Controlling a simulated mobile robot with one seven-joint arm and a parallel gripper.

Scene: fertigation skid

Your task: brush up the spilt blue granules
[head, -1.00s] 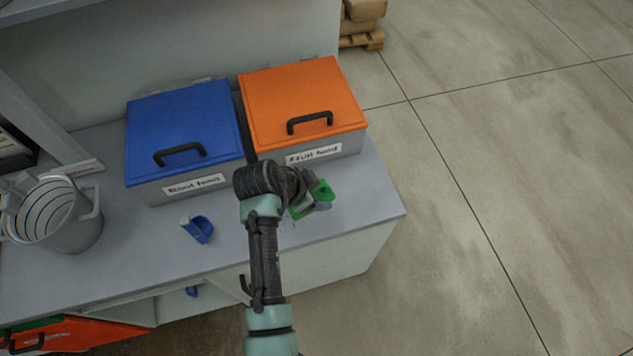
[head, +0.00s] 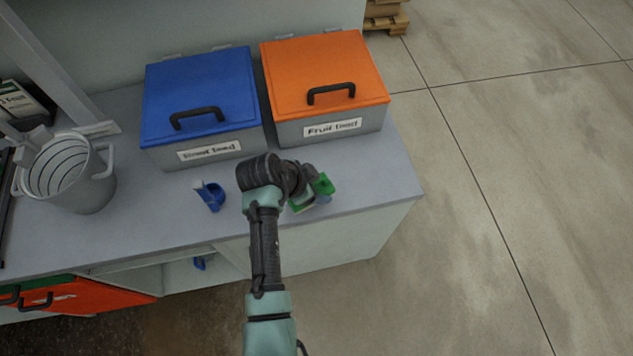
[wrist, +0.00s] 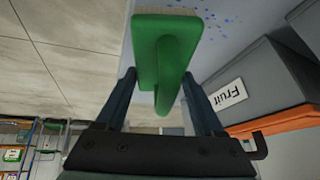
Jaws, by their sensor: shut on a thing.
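My gripper (head: 309,184) is shut on a green brush (head: 324,186) over the right front part of the worktop. In the wrist view the brush (wrist: 165,45) lies between the two fingers, its handle toward the palm and pale bristles at its far end. Spilt blue granules (wrist: 228,22) are scattered on the grey worktop just beyond and beside the brush head. In the head view my arm and the brush mostly hide them. I cannot tell whether the bristles touch the worktop.
A blue-lidded bin (head: 200,95) and an orange-lidded bin (head: 325,75), labelled Fruit, stand shut behind my gripper. A grey bucket (head: 75,175) is at the left. The worktop (head: 390,190) ends at its front and right edges. Open floor lies to the right.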

